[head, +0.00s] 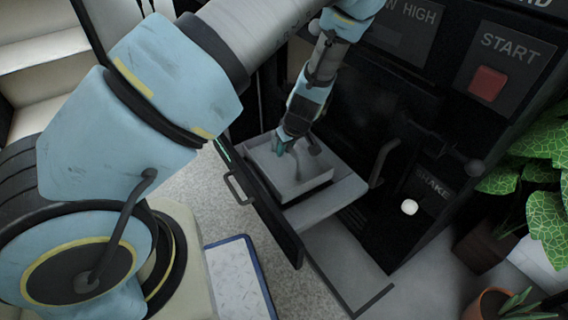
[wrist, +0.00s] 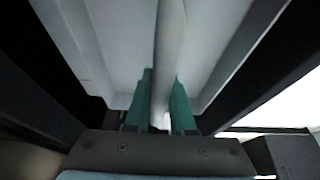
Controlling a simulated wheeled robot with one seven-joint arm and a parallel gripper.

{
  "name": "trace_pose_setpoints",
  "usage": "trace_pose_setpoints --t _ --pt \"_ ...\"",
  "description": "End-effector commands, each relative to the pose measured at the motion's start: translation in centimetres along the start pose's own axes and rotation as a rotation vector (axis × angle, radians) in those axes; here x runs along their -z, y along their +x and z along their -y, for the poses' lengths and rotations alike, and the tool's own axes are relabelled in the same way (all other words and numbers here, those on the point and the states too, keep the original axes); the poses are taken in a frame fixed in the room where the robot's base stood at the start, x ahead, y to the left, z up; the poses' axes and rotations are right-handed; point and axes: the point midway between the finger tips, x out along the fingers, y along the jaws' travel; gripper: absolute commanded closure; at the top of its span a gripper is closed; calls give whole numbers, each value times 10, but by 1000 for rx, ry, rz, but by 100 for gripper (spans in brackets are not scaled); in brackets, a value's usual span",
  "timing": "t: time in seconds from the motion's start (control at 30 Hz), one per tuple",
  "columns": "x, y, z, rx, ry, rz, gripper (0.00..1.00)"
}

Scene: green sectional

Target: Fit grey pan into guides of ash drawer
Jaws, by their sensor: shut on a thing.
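The grey pan (head: 316,183) is a shallow open tray, and in the head view it sits low at the open drawer of the dark machine. My gripper (head: 283,150) reaches down into the pan from above. In the wrist view the green fingertips (wrist: 161,105) are shut on a raised grey bar of the pan (wrist: 115,45). The ash drawer (head: 268,215) has a dark front with a handle, and a pale ledge (head: 330,205) shows beside the pan. The guides are hidden or too dark to tell, so I cannot tell whether the pan sits in them.
The dark machine has a red START button (head: 488,84) and a white SHAKE knob (head: 409,207). A blue-edged board (head: 238,280) lies on the floor in front. Potted plants (head: 540,175) stand at the right. Speckled floor (head: 215,200) shows left of the drawer.

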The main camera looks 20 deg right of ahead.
Motion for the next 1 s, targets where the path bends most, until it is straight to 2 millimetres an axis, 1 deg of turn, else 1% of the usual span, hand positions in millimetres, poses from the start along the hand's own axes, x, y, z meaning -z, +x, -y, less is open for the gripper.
trace_pose_setpoints --t 0.03,0.17,0.3,0.4,0.6,0.63,0.87,0.9,1.0 --pt "-2 8 -1 -1 -1 -1 100" --pt "-6 17 0 -1 -1 -1 100" --pt "-14 35 0 0 1 0 100" --pt "-18 45 0 0 0 0 100" --pt "-19 46 0 1 0 2 100" --pt "-20 46 1 3 1 3 75" --pt "-19 45 0 1 0 1 50" --pt "-19 45 0 1 0 1 48" --pt "-18 45 0 0 0 0 48"
